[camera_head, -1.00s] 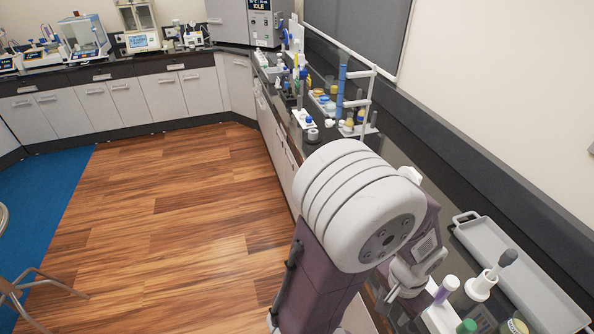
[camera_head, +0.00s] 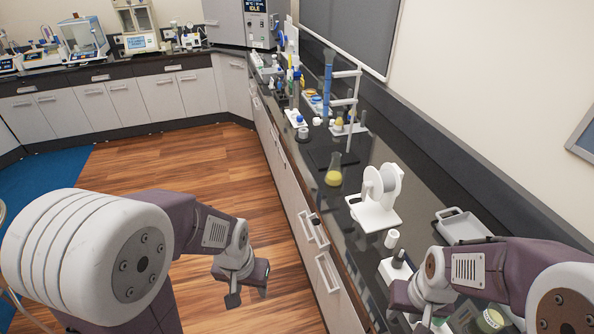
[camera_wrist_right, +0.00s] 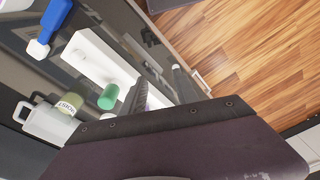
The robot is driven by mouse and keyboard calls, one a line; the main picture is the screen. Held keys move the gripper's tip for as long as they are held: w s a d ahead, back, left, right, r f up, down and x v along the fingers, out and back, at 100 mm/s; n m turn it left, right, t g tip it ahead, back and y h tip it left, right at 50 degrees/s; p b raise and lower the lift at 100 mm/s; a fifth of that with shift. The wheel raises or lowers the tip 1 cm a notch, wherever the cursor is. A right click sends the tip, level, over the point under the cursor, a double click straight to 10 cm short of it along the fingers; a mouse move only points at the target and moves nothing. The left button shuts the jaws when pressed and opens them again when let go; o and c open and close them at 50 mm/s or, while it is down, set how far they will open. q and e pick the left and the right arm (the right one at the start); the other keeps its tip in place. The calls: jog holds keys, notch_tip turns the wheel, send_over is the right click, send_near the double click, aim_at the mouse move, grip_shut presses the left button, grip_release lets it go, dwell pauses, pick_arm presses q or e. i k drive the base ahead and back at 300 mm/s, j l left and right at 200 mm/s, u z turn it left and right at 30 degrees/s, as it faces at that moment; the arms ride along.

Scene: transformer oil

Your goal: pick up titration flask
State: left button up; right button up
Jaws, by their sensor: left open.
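The titration flask (camera_head: 334,176) is a clear conical flask with yellow liquid. It stands upright on the dark counter, left of a white device, in the head view. My left gripper (camera_head: 248,296) is open and empty, over the floor beside the counter's front, nearer to me than the flask and apart from it. My right gripper (camera_head: 398,306) is low over the near counter by a white rack. In the right wrist view its two dark fingers (camera_wrist_right: 160,84) are apart, with no held object visible. The flask is not visible in the right wrist view.
A burette stand (camera_head: 327,85) with a blue column rises behind the flask. A white device (camera_head: 375,200) stands right of it. A grey tray (camera_head: 462,226) and a white rack (camera_wrist_right: 92,60) with capped vials are near my right gripper. Drawer handles (camera_head: 329,272) project from the counter front.

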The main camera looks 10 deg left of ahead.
aim_at(333, 177)
jog(key=i+j+z, duration=0.15)
jog(key=j, duration=0.2)
jog(key=i+j+z, duration=0.1)
jog(key=j, duration=0.25)
jog(key=i+j+z, duration=0.15)
jog(key=j, duration=0.25)
jog(key=i+j+z, duration=0.15)
jog(key=j, duration=0.25)
jog(key=i+j+z, duration=0.15)
jog(key=j, duration=0.25)
jog(key=i+j+z, duration=0.1)
jog(key=j, duration=0.35)
jog(key=i+j+z, duration=0.15)
jog(key=j, duration=0.25)
